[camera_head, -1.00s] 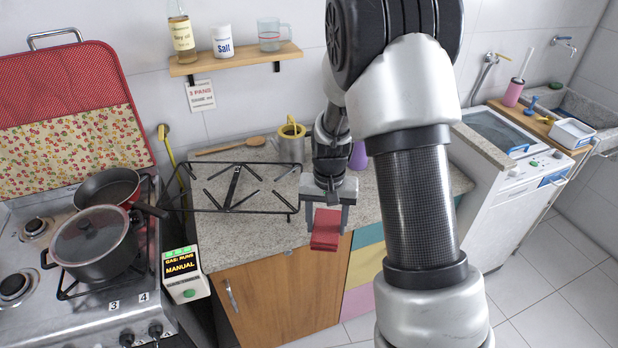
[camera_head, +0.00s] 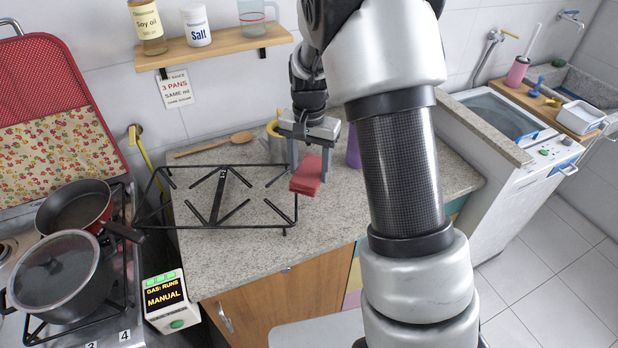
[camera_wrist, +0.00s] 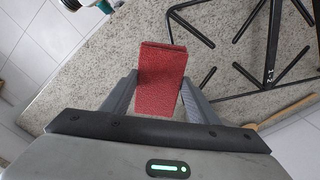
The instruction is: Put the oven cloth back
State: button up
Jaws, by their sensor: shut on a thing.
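The red folded cloth (camera_head: 307,175) is held between the fingers of my gripper (camera_head: 308,160), above the granite counter (camera_head: 235,255), to the right of the black pan grate (camera_head: 225,195). In the wrist view the cloth (camera_wrist: 162,82) lies between the two grey fingers, and my gripper (camera_wrist: 158,98) is shut on it. I cannot tell whether the cloth touches the counter.
A yellow-handled can (camera_head: 276,140) and a purple object (camera_head: 353,148) stand behind my gripper. A wooden spoon (camera_head: 215,143) lies at the back. Pans (camera_head: 62,275) sit on the stove at left. A shelf (camera_head: 212,48) hangs above. The front counter is clear.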

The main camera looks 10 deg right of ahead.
aim_at(309, 171)
notch_tip(309, 171, down, 4)
jog(key=shift+r, duration=0.2)
jog(key=shift+f+b, duration=0.45)
jog(key=shift+f, duration=0.15)
jog(key=o, duration=1.1)
notch_tip(309, 171, up, 13)
jog(key=shift+r+p, duration=0.1)
jog(key=shift+p, duration=0.45)
jog(key=s+r+n+t, duration=0.2)
jog(key=s+r, duration=0.4)
jog(key=r, duration=0.2)
jog(key=s+r+n+t, duration=0.1)
jog(key=s+r+n, duration=0.1)
jog(key=s, duration=0.7)
jog(key=s+r+n+t, duration=0.2)
jog(key=s+r, duration=0.1)
jog(key=s, duration=0.6)
jog(key=shift+s+d+n+t, duration=0.2)
jog(key=shift+n+t, duration=0.1)
jog(key=shift+n, duration=0.1)
